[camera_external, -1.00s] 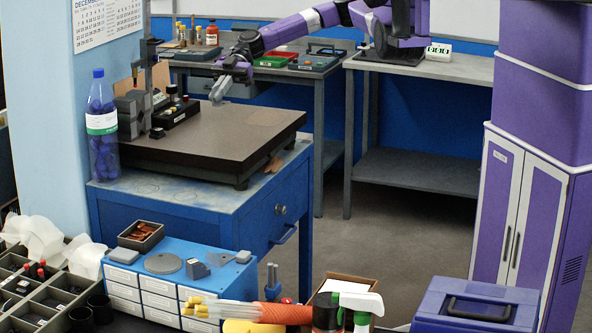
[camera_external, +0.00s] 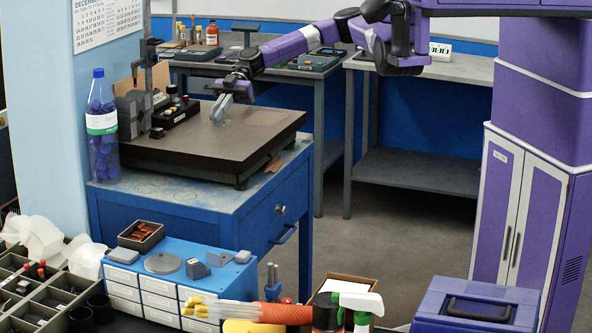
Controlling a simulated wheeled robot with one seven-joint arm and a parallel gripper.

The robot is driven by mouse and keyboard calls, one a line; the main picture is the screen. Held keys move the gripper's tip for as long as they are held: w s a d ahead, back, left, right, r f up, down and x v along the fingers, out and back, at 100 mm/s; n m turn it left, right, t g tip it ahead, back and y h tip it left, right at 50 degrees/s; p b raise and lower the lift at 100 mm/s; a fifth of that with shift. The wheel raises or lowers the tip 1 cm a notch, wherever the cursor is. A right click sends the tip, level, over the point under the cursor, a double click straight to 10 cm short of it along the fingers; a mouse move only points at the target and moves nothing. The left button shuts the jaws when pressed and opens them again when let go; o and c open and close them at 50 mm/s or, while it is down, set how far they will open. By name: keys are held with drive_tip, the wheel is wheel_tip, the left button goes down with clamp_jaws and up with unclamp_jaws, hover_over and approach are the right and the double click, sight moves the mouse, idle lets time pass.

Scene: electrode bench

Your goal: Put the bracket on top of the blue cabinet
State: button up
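My gripper (camera_external: 220,112) points down low over the dark surface plate (camera_external: 185,150) on the blue bench. Its light grey fingers are small here, and I cannot tell whether they are open or shut. A small pale grey patch shows at the fingertips; I cannot tell whether it is the bracket, a reflection or part of the fingers. No bracket can be made out for certain. A low blue cabinet (camera_external: 228,284) with white drawers stands in front. A copper-filled tray (camera_external: 141,236), a grey disc (camera_external: 163,263) and several small grey pieces (camera_external: 197,268) are on its top.
A blue-capped bottle (camera_external: 102,125) and a grey stand (camera_external: 135,110) with a dark control box (camera_external: 175,115) flank the plate's left side. Spray bottles (camera_external: 345,308) and a blue toolbox (camera_external: 475,306) are in front. The plate's right part is clear.

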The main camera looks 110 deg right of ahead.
drive_tip(key=o, duration=0.4)
drive_tip(key=shift+d+r, duration=0.1)
drive_tip(key=shift+r, duration=0.1)
drive_tip(key=b+v, duration=0.1)
drive_tip(key=v, duration=1)
drive_tip(key=shift+s+f, duration=0.1)
drive_tip(key=shift+o, duration=1.3)
drive_tip(key=shift+s+d+b, duration=0.2)
drive_tip(key=shift+b, duration=0.1)
drive_tip(key=o, duration=0.9)
drive_tip(key=shift+d+r, duration=0.1)
drive_tip(key=shift+r, duration=0.1)
